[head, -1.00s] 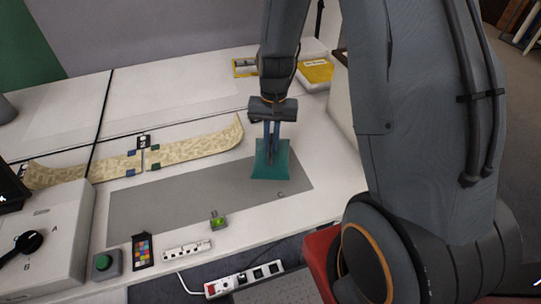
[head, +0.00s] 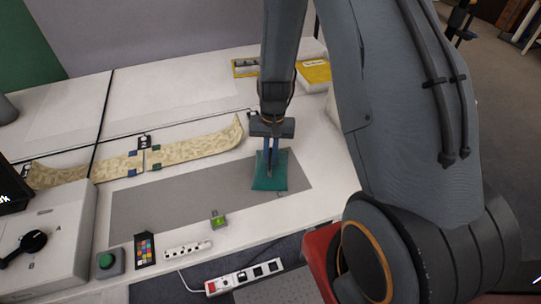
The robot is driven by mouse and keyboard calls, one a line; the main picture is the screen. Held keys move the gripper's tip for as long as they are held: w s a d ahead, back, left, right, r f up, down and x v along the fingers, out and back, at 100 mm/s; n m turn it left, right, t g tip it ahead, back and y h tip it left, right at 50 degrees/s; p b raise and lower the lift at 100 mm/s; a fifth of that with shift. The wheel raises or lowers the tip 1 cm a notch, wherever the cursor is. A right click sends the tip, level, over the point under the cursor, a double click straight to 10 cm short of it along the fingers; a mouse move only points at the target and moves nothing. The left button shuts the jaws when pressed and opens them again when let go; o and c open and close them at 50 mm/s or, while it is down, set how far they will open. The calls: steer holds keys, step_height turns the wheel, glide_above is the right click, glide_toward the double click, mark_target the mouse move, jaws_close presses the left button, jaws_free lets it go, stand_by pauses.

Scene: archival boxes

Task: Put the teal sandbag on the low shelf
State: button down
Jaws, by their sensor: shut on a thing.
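The teal sandbag (head: 270,181) is a small flat cushion at the right end of the grey mat (head: 180,200) on the white table. My gripper (head: 270,166) points down from above and is shut on the sandbag near its middle. I cannot tell whether the sandbag rests on the mat or hangs just above it. I cannot make out a low shelf for certain in this view.
A long cream patterned strip (head: 200,144) lies behind the mat. A yellow-topped box (head: 314,75) stands at the back right. A green device (head: 218,219), a power strip (head: 244,277) and a grey box with a knob (head: 45,235) are in front. The mat's middle is clear.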

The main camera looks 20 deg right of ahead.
steer(key=c, duration=1.8)
jaws_free()
steer(key=shift+c, duration=0.2)
steer(key=shift+r, duration=0.1)
steer(key=r+b, duration=0.1)
steer(key=r, duration=0.2)
steer(key=r+b, duration=0.1)
steer(key=r, duration=0.6)
steer(key=shift+w+d+b, duration=0.3)
steer(key=shift+w+b, duration=0.05)
steer(key=shift+b, duration=0.05)
steer(key=shift+s+r, duration=0.15)
steer(key=shift+r, duration=0.8)
steer(key=s+r+n, duration=0.1)
steer(key=s+r, duration=0.1)
steer(key=s, duration=0.1)
steer(key=s+r+n+t, duration=0.1)
steer(key=s+r, duration=0.1)
steer(key=s, duration=0.2)
steer(key=s+a+r+n+t, duration=0.1)
steer(key=s+n, duration=0.1)
steer(key=s, duration=0.2)
steer(key=shift+r+h, duration=0.3)
steer(key=shift+r, duration=0.1)
steer(key=shift+c, duration=0.9)
steer(key=shift+s, duration=0.3)
steer(key=shift+c, duration=0.4)
